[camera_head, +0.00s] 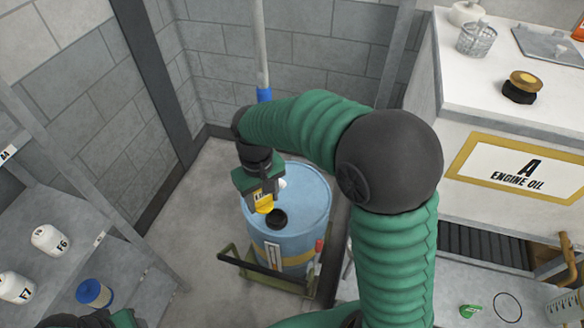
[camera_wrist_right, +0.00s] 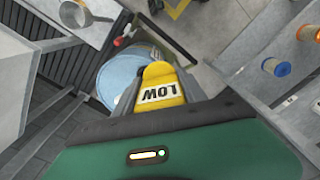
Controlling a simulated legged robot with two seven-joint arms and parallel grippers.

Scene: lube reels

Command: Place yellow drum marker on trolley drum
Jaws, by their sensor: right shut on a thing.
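The yellow drum marker (camera_head: 264,203) is in my right gripper (camera_head: 262,196), above the top of the blue trolley drum (camera_head: 305,192). In the right wrist view the marker (camera_wrist_right: 160,85) shows the word LOW and sits between the fingers, with the drum (camera_wrist_right: 117,78) behind it. I cannot tell whether the marker touches the drum. A black cap (camera_head: 277,218) is on the drum top just beside the marker. The drum stands upright on a green trolley (camera_head: 262,280). A dark and green part of my left arm shows at the bottom left edge; its fingers are hidden.
A white counter labelled A ENGINE OIL (camera_head: 525,172) stands at the right. Shelves at the left hold white bottles (camera_head: 48,239) and a blue spool (camera_head: 95,293). A pole (camera_head: 260,50) rises behind the drum. The trolley's dark handle (camera_head: 262,272) is in front of the drum.

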